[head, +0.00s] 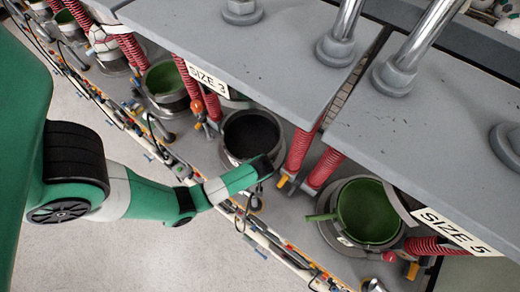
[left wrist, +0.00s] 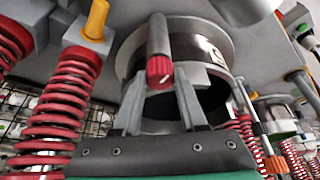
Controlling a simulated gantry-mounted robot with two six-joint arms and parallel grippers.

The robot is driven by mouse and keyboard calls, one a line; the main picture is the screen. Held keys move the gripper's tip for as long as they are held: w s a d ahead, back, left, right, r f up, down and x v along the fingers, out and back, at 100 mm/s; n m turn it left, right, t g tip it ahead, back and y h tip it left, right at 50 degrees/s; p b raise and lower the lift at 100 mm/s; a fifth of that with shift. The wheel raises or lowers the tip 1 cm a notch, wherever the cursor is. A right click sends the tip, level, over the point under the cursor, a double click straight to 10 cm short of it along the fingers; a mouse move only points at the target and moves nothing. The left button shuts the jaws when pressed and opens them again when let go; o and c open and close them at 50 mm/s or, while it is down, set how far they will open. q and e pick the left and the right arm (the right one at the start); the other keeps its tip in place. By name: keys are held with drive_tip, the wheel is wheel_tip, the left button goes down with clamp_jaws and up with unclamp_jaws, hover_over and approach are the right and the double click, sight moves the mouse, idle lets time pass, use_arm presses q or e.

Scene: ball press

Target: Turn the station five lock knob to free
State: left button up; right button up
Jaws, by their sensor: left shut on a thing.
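My left gripper (left wrist: 161,84) is shut on a red knob (left wrist: 158,72) with a white pointer mark, shown in the left wrist view. The mark slants up to the right. The knob sits on a grey cylinder below a round metal pot (left wrist: 216,52). In the head view, my left gripper (head: 266,170) is beside the black-lined pot (head: 250,135), between the signs SIZE 3 (head: 206,80) and SIZE 5 (head: 456,231); it hides the knob there. Another red knob (head: 388,257) is free below the green-lined pot (head: 368,210). My right gripper is not visible.
Red coil springs (head: 299,148) stand between the pots. Grey press plates (head: 420,130) with metal rods overhang them. Cables and a rail (head: 270,243) run along the front edge. The pale floor (head: 150,260) in front is clear.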

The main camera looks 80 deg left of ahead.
use_arm(q)
clamp_jaws()
drive_tip(key=shift+n, duration=0.3)
drive_tip(key=n, duration=0.1)
drive_tip(key=n+g, duration=0.1)
drive_tip(key=n, duration=0.1)
drive_tip(key=shift+w+g, duration=0.2)
drive_tip(key=shift+g, duration=0.1)
drive_tip(key=n+g, duration=0.1)
drive_tip(key=n, duration=0.2)
drive_tip(key=n+g, duration=0.1)
drive_tip(key=n, duration=0.2)
drive_tip(key=shift+w+h, duration=0.1)
drive_tip(key=shift+h, duration=0.3)
drive_tip(key=shift+n, duration=0.5)
drive_tip(key=o, duration=1)
unclamp_jaws()
drive_tip(key=shift+o, duration=0.2)
